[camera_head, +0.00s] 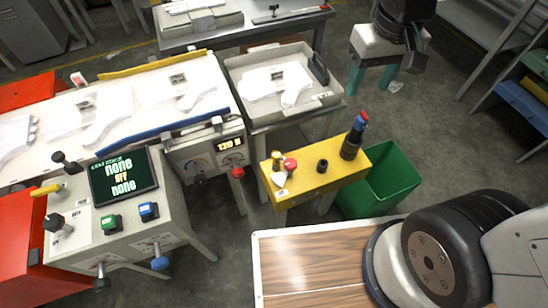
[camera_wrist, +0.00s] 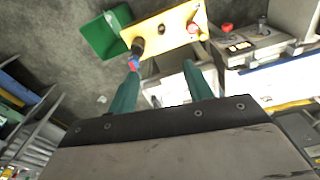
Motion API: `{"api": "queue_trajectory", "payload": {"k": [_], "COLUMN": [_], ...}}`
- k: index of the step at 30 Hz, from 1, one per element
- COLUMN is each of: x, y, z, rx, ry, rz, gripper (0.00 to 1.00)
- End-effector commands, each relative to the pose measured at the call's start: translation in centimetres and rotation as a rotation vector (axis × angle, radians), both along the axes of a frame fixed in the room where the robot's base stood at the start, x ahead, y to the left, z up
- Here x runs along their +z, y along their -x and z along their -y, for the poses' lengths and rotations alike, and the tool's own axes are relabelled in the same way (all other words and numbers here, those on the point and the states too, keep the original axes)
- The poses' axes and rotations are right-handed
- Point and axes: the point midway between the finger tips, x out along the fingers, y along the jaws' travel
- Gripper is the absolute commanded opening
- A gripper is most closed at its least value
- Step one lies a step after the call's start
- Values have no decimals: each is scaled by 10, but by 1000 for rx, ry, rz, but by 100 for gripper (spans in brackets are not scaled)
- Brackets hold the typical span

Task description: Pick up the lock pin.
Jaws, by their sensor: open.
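The yellow stand (camera_head: 308,186) carries several small parts. A brass-coloured piece (camera_head: 276,158) and a red knob (camera_head: 290,164) are at its left end, with a black ring (camera_head: 322,165) near the middle. A black holder (camera_head: 350,148) with an upright blue-and-red-topped piece (camera_head: 359,124) is at its right end. I cannot tell for sure which is the lock pin. My gripper (camera_head: 371,88), with teal fingers, is open and empty, beyond the stand and apart from it. In the wrist view, the holder (camera_wrist: 138,45) and red knob (camera_wrist: 192,28) show beyond my fingers (camera_wrist: 162,68).
A green bin (camera_head: 388,183) stands right of the stand. A control console (camera_head: 125,215) and a machine with white gloves (camera_head: 160,95) are left. A grey tray (camera_head: 285,82) holding a white glove lies behind. Shelving (camera_head: 535,90) is far right. Floor between bin and shelving is mostly open.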

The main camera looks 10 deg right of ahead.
Motion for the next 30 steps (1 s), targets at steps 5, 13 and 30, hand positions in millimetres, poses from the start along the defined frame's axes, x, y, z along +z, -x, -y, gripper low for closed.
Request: {"api": "queue_trajectory", "payload": {"k": [5,13,30], "x": [-60,-171,-302], "y": [-46,-84,-82], "z": [-40,-104,-156], "rx": [81,194,294], "ry": [5,13,22], "rz": [-31,-59,-77], "gripper": [51,51,51]}}
